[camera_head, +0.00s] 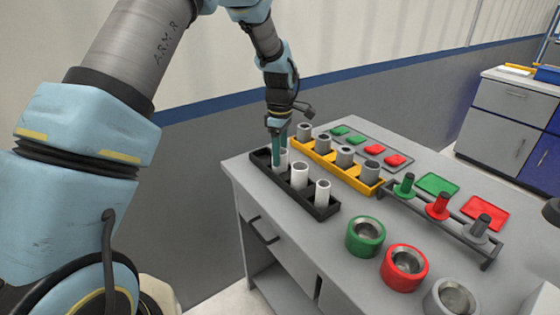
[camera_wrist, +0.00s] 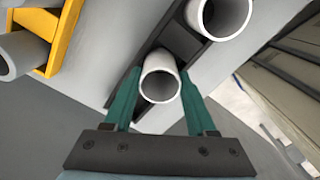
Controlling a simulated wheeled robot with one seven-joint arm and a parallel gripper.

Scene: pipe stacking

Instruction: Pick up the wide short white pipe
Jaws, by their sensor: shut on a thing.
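My gripper (camera_head: 278,146) is at the far left end of the black tray (camera_head: 322,212), fingers pointing down. It is shut on a white pipe (camera_head: 283,159) that stands upright in the tray's end place. In the wrist view the two green fingers close on either side of this pipe (camera_wrist: 160,86), whose open round end faces the camera. Its lower part is hidden by the tray wall. Two other white pipes stand in the same tray, a middle one (camera_head: 299,176) and a near one (camera_head: 322,194). The middle one also shows in the wrist view (camera_wrist: 221,18).
A yellow tray (camera_head: 325,170) with several grey pipes stands just behind the black tray. To the right are a dark rack (camera_head: 455,230) with coloured pegs, and green (camera_head: 365,237), red (camera_head: 404,268) and grey rings. Green and red pads lie behind.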

